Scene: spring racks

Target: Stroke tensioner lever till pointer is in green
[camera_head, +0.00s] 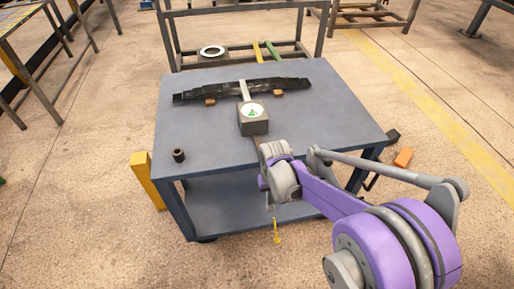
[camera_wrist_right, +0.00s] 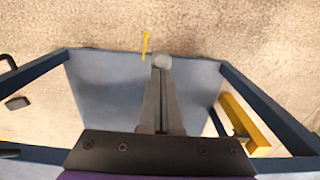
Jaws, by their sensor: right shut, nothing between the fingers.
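The tensioner (camera_head: 254,126) is a grey box on the blue table, with a white dial (camera_head: 252,111) showing green; its pointer is too small to read. A bar reaches up from it to the dark leaf spring (camera_head: 285,86). A short brown piece, possibly the lever (camera_head: 257,142), runs from its near side toward my right wrist, which hides the rest. My right gripper (camera_head: 268,192) points down at the table's near edge.
The blue table (camera_head: 205,115) has a lower shelf (camera_head: 225,210) and a dark cylinder (camera_head: 178,155) on top. A yellow post (camera_head: 147,181) stands at its left, an orange block (camera_head: 403,157) lies at right. A small yellow thing (camera_head: 276,231) shows below my gripper. A rack stands behind.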

